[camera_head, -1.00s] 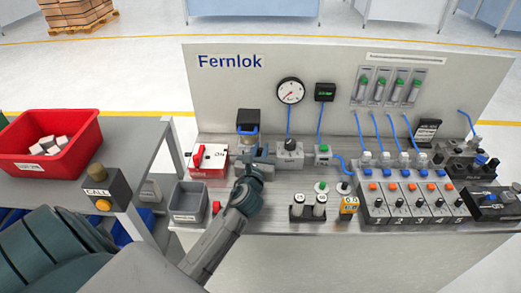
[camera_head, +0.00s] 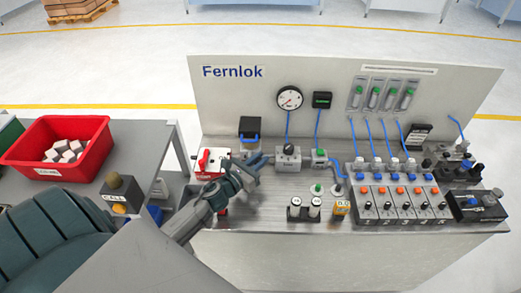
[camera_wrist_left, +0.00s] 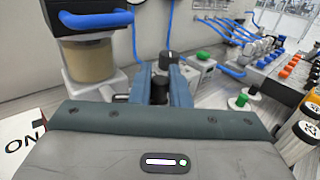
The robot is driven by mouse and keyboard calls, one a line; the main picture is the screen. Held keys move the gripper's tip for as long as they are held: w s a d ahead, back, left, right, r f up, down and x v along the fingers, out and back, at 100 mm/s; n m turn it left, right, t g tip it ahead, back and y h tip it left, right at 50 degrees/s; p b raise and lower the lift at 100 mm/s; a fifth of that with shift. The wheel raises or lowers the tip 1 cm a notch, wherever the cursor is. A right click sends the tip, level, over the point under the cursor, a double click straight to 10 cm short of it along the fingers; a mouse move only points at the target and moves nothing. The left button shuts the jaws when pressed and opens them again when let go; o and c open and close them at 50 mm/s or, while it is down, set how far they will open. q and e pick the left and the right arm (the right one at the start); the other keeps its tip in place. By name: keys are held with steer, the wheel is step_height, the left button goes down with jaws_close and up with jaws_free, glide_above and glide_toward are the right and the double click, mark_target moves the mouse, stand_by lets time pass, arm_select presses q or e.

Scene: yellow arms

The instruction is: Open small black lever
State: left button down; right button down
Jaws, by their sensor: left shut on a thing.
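My left gripper (camera_head: 256,163) reaches in from the left over the bench, in front of the grey block with a round black knob (camera_head: 290,150). In the left wrist view its two fingers (camera_wrist_left: 160,90) are closed around a small black piece (camera_wrist_left: 159,88), which appears to be the small black lever. The fingers hide most of that piece, so its angle cannot be told. The black knob (camera_wrist_left: 168,62) stands just behind the fingertips. In the head view the lever is too small and covered to make out. My right gripper is not in view.
A black-topped unit with a yellowish bowl (camera_wrist_left: 90,62) stands close left of the fingers. A white box with a red switch (camera_head: 210,162) sits beside my wrist. Green-buttoned block (camera_head: 320,158), white-capped cylinders (camera_head: 304,208) and several valve units lie right. A red bin (camera_head: 90,155) stands left.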

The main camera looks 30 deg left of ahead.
arm_select(q)
steer(key=shift+s+a+m+h, duration=0.15)
steer(key=shift+m+h, duration=0.45)
steer(key=shift+h, duration=0.3)
steer(key=shift+s+f+m+g+h+b, duration=0.15)
steer(key=shift+m+g+h+b, duration=0.15)
steer(key=shift+m+h+b, duration=0.25)
steer(key=m+g+h+b, duration=0.1)
steer(key=h+b, duration=0.1)
steer(key=m+h+b, duration=0.1)
steer(key=b, duration=0.1)
steer(key=shift+s+f+g+h, duration=0.1)
steer(key=shift+s+g+h, duration=0.25)
steer(key=shift+s+g, duration=0.05)
steer(key=shift+s+a+m+g+h+b, duration=0.15)
steer(key=shift+m+g+h+b, duration=0.15)
steer(key=shift+m+h+b, duration=0.4)
steer(key=shift+r, duration=0.25)
steer(key=c, duration=1.4)
jaws_free()
steer(key=shift+c, duration=0.2)
